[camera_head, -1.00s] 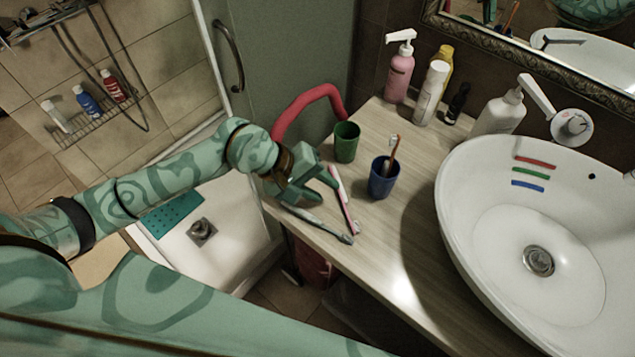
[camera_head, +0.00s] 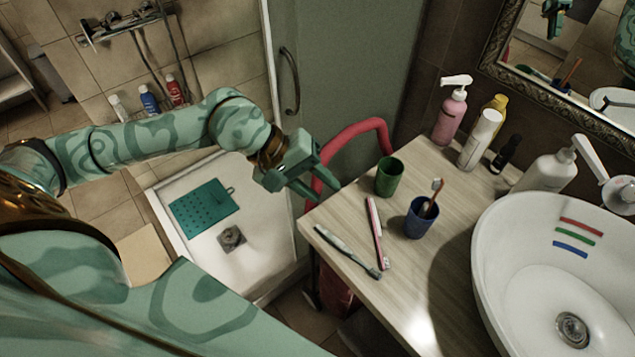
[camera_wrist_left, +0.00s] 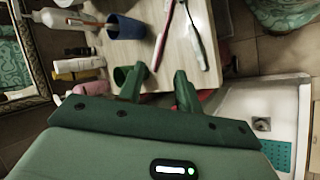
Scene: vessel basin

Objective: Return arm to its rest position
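My left gripper (camera_head: 323,190) is at the left edge of the wooden counter (camera_head: 365,275), beside the green cup. Its two fingers are apart with nothing between them; the left wrist view shows the same gap (camera_wrist_left: 158,88). The pink toothbrush (camera_head: 377,233) and the white-and-dark toothbrush (camera_head: 347,250) lie on the counter, apart from the gripper. The green cup (camera_head: 389,177) stands empty. The blue cup (camera_head: 420,217) holds a toothbrush with a reddish-brown handle (camera_head: 433,198). My right gripper is in neither view.
A white basin (camera_head: 490,270) is at the right. Several bottles, including a pink pump bottle (camera_head: 450,115), stand along the wall. A red curved tube (camera_head: 350,135) rises behind the gripper. The shower tray (camera_head: 262,245) lies low at left, with open space above it.

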